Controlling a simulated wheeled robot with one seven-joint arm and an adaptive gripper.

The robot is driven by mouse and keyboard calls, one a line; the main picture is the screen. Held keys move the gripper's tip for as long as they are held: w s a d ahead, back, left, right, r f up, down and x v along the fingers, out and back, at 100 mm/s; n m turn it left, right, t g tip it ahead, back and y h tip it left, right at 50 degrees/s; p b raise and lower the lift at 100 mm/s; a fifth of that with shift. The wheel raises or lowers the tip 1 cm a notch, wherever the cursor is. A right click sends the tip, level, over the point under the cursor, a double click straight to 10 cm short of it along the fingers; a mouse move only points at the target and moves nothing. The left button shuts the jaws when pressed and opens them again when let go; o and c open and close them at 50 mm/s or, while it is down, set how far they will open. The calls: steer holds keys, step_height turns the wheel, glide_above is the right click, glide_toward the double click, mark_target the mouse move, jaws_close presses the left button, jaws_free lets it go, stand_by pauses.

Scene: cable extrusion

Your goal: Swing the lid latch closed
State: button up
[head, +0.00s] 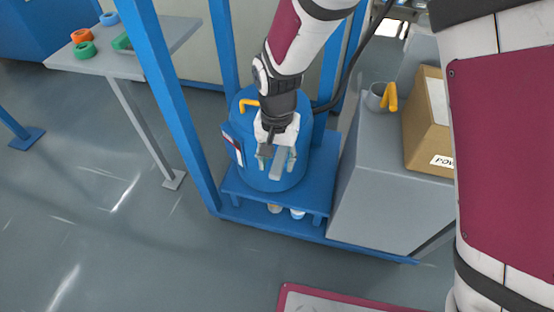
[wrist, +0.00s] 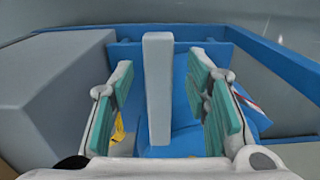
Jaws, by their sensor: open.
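A blue drum (head: 262,178) stands on a blue platform inside a blue frame, with a yellow handle (head: 248,104) on its top. My gripper (head: 275,163) is open and points down in front of the drum. A plain grey bar (head: 281,173), seemingly the lid latch, shows between the fingers. In the wrist view the grey bar (wrist: 157,90) stands between the teal finger pads of my gripper (wrist: 163,95), with a gap on both sides. A bit of yellow (wrist: 118,130) shows behind the left finger. Where the bar joins the drum is hidden.
A grey cabinet (head: 385,200) stands close on the right, with a cardboard box (head: 425,135) and a grey cup (head: 376,97) on it. Blue frame posts (head: 165,90) rise on the left. A side table (head: 120,62) holds coloured rings.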

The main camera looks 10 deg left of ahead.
step_height(320, 180, up, 11)
stand_by(0.4)
steer(key=s+d+r, duration=0.4)
steer(key=d+r, duration=0.2)
steer(key=d, duration=0.3)
steer(key=s+d+r, duration=0.4)
steer(key=d+r, duration=0.2)
steer(key=d, duration=0.4)
steer(key=s+d, duration=0.5)
steer(key=s, duration=0.4)
steer(key=s+d, duration=0.5)
steer(key=s, duration=0.4)
step_height(320, 180, up, 27)
steer(key=t+p, duration=0.4)
steer(key=p, duration=2.1)
steer(key=shift+w+d+r+n+p, duration=0.15)
steer(key=shift+w+n+p, duration=0.15)
steer(key=shift+w, duration=0.1)
